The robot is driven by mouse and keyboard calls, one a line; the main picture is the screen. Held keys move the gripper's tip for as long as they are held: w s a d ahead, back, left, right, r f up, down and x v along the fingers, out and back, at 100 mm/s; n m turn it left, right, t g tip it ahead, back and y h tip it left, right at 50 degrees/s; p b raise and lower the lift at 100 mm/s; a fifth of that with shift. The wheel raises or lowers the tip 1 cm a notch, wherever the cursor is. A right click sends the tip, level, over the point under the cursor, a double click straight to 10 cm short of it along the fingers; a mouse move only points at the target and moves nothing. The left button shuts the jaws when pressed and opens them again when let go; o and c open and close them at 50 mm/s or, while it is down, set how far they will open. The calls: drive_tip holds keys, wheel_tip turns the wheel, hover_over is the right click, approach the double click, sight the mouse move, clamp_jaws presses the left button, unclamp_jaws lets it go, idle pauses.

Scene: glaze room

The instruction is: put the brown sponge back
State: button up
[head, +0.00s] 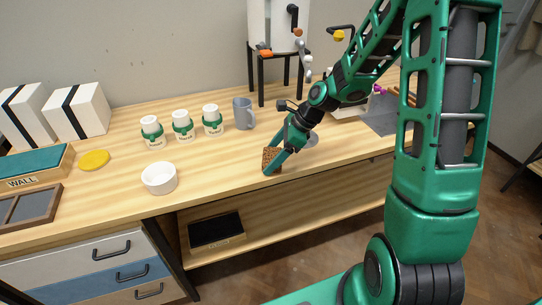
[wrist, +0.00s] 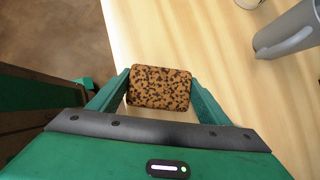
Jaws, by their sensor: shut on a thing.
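A brown speckled sponge (wrist: 158,88) is between the two fingers of my gripper (wrist: 160,96) in the wrist view, touched by a finger on each side. In the head view the sponge (head: 270,157) is at the gripper (head: 273,162), over the front part of the wooden bench near its edge. My gripper is shut on the sponge. I cannot tell whether the sponge touches the bench top. No marked place for the sponge is clear in these views.
A grey mug (head: 243,113), several white-lidded jars (head: 183,126) and a white bowl (head: 159,178) stand on the bench (head: 220,172) to the left. A white tank (head: 276,28) on a black stand is behind. A yellow disc (head: 94,160) lies far left.

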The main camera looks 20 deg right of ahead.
drive_tip(key=shift+s+f, duration=0.1)
drive_tip(key=shift+f, duration=0.1)
drive_tip(key=o, duration=1)
drive_tip(key=shift+s+f, duration=0.15)
drive_tip(key=shift+s, duration=0.1)
drive_tip(key=shift+d+r, duration=0.1)
drive_tip(key=shift+r, duration=0.4)
drive_tip(key=w+v, duration=0.1)
drive_tip(key=v, duration=1.1)
drive_tip(key=s+d+r+n+g+h, duration=0.1)
drive_tip(key=s+d+n+h, duration=0.1)
drive_tip(key=s+n, duration=0.3)
drive_tip(key=s+d+r+n+h, duration=0.1)
drive_tip(key=s+d+n, duration=0.4)
drive_tip(key=s, duration=0.9)
drive_tip(key=s+d+r+n+g+h, duration=0.1)
drive_tip(key=s+d+n, duration=0.3)
drive_tip(key=s, duration=0.6)
drive_tip(key=shift+s+d+r+n+g+h, duration=0.1)
drive_tip(key=shift+r+n+g+h, duration=0.05)
drive_tip(key=shift+n+h, duration=0.35)
drive_tip(key=shift+d+r+n+g+h, duration=0.15)
drive_tip(key=shift+n+h, duration=0.25)
drive_tip(key=shift+n, duration=0.2)
